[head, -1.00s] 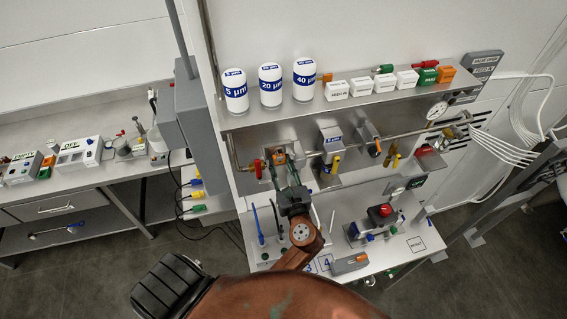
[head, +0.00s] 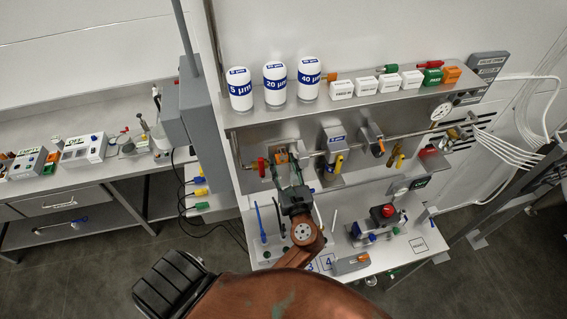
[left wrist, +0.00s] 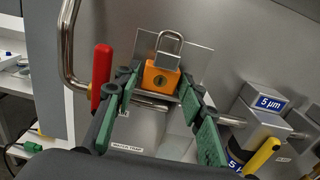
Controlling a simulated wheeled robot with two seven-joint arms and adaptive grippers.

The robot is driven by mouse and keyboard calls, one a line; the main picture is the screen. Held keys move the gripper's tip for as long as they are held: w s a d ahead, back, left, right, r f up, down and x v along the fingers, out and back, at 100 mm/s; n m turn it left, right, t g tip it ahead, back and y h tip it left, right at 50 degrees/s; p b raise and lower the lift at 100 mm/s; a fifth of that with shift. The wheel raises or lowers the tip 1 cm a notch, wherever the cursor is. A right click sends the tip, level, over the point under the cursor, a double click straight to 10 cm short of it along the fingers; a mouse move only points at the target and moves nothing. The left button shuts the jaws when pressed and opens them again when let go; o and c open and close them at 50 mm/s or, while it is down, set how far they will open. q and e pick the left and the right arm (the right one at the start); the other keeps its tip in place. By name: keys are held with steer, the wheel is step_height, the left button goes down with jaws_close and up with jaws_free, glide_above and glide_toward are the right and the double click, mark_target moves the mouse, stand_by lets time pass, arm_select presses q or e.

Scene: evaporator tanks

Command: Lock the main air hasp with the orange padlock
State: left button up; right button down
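The orange padlock (left wrist: 161,79) is upright in the left wrist view, with its steel shackle on top and its keyhole facing me. It shows small in the head view (head: 281,155). A red valve handle (left wrist: 101,75) is just left. I cannot clearly make out the hasp. My right gripper is out of view.
A steel pipe (left wrist: 69,45) bends down at the left and runs behind the fingers. A 5 µm filter unit (left wrist: 262,112) with a yellow handle is close on the right. A shelf (head: 360,103) with white canisters and small boxes overhangs the panel.

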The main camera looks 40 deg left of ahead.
arm_select(q)
steer(key=shift+o, duration=1.4)
steer(key=v, duration=0.6)
steer(key=shift+f, duration=0.1)
